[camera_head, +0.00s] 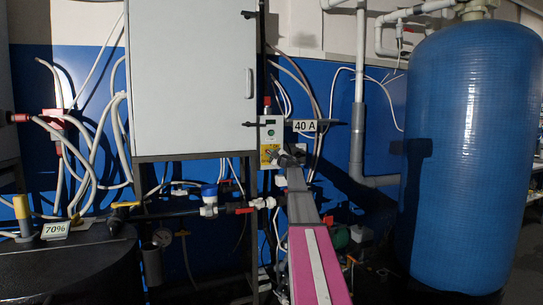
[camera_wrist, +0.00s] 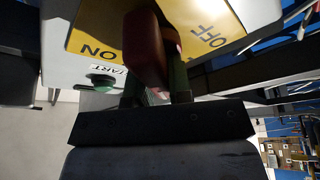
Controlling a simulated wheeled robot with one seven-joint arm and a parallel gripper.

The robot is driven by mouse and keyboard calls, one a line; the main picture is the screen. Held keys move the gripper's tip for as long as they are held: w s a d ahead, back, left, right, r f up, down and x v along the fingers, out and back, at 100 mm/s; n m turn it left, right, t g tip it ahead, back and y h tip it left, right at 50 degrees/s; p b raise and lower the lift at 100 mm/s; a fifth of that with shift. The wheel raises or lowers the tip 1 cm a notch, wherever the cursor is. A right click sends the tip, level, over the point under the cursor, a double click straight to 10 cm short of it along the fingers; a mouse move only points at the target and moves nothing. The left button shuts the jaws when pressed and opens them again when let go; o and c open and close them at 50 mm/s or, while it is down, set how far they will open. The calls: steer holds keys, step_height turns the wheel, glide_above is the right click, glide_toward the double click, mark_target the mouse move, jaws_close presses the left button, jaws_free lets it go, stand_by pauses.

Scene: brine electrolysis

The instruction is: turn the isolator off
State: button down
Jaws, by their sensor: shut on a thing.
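The isolator has a red handle (camera_wrist: 148,50) on a yellow plate (camera_wrist: 95,27) marked ON and OFF, both upside down in the wrist view. The handle lies between the two words; I cannot tell exactly which mark it points at. My gripper (camera_wrist: 155,88) is shut on the red handle, with one dark finger on each side of it. In the head view my gripper (camera_head: 286,157) is at the small grey control box (camera_head: 271,133), and its yellow plate (camera_head: 266,156) is partly hidden behind the gripper.
A green button (camera_wrist: 103,80) labelled START sits beside the plate. A big blue tank (camera_head: 470,150) stands at right.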

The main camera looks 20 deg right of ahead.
steer(key=n, duration=0.1)
steer(key=n+g, duration=0.1)
steer(key=n, duration=0.1)
steer(key=n+g, duration=0.1)
steer(key=shift+a+f+n+y, duration=0.1)
steer(key=shift+f+n+y, duration=0.2)
steer(key=shift+n, duration=0.1)
steer(key=shift+f+n+g, duration=0.2)
steer(key=shift+n+g, duration=0.4)
steer(key=shift+n, duration=0.9)
steer(key=c, duration=1)
jaws_free()
steer(key=shift+c, duration=0.2)
steer(key=v, duration=1)
steer(key=shift+s, duration=0.45)
